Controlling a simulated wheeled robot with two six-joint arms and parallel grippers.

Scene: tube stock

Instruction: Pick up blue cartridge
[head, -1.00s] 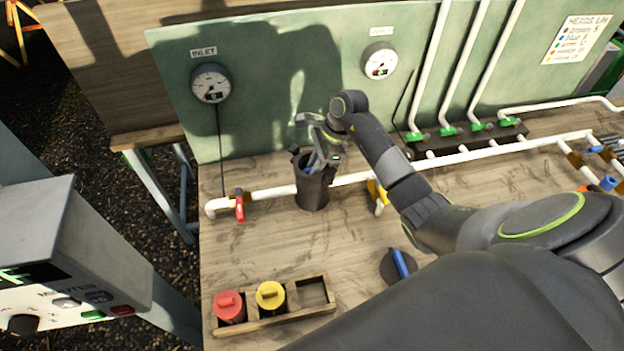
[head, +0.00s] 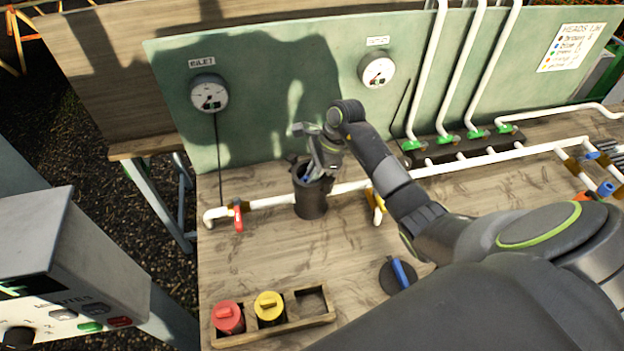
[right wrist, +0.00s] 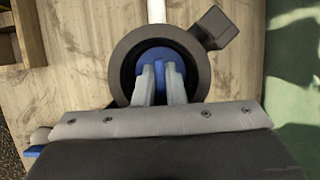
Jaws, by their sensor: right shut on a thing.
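The blue cartridge (right wrist: 154,55) sits inside a round black housing (right wrist: 122,65), seen from above in the right wrist view. My right gripper (right wrist: 160,72) reaches down into the housing's open top, its two fingers closed on the cartridge's raised middle. In the head view the black housing (head: 311,201) stands upright on the bench, joined to the white pipe. A little blue of the cartridge shows at its mouth, beside my right gripper (head: 314,172). The cartridge's lower part is hidden by the housing. My left gripper is not in view.
A wooden tray (head: 282,328) at the front holds a red cartridge (head: 228,317) and a yellow cartridge (head: 269,307); its right slot is empty. A black lid with a blue bar (head: 400,273) lies on the bench. A red valve handle (head: 238,217) is left of the housing.

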